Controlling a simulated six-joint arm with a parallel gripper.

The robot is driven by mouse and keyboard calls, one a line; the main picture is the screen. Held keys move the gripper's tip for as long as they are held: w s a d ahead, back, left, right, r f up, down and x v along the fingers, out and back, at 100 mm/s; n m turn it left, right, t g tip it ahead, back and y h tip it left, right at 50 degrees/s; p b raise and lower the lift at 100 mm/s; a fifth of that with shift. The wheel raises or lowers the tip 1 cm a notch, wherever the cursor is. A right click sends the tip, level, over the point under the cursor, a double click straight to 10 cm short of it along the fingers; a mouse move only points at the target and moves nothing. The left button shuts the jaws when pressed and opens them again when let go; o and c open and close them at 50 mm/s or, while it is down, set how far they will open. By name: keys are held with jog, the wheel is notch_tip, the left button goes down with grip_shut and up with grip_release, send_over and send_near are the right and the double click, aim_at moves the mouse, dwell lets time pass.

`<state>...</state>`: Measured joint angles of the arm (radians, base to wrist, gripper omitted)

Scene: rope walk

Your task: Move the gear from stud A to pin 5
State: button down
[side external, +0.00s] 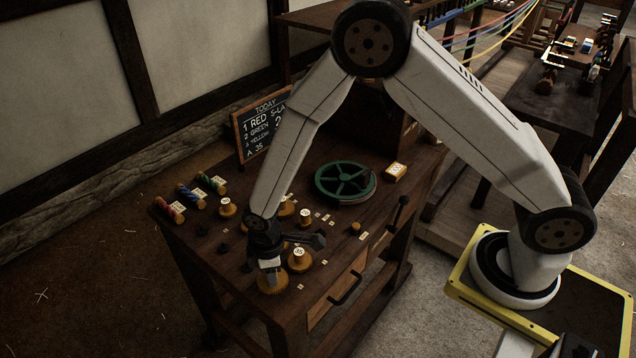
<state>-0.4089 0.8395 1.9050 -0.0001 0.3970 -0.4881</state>
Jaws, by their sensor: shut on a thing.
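My gripper (270,269) points down over the near left part of the dark wooden table (205,250). It is shut on a yellow-brown toothed gear (274,285) near the table's front edge. The gear's upper part is hidden by the gripper, and I cannot tell whether it touches the tabletop. Another gear (299,264), with a pale numbered cap, is close to its right. Small pale tags lie on the tabletop, too small to read, so I cannot tell which spot is stud A or pin 5.
More capped gears (228,208) stand behind my gripper, with small dark pegs (224,247) to its left. A green spoked wheel (345,181) lies at the back right. Coloured spools (191,197) line the back left, and a chalkboard (262,125) stands behind.

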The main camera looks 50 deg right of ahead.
jog(key=shift+f, duration=0.4)
jog(key=shift+f, duration=0.65)
dwell(1.2)
jog(key=shift+c, duration=1.6)
grip_release()
jog(key=shift+r, duration=0.1)
jog(key=shift+r, duration=3.9)
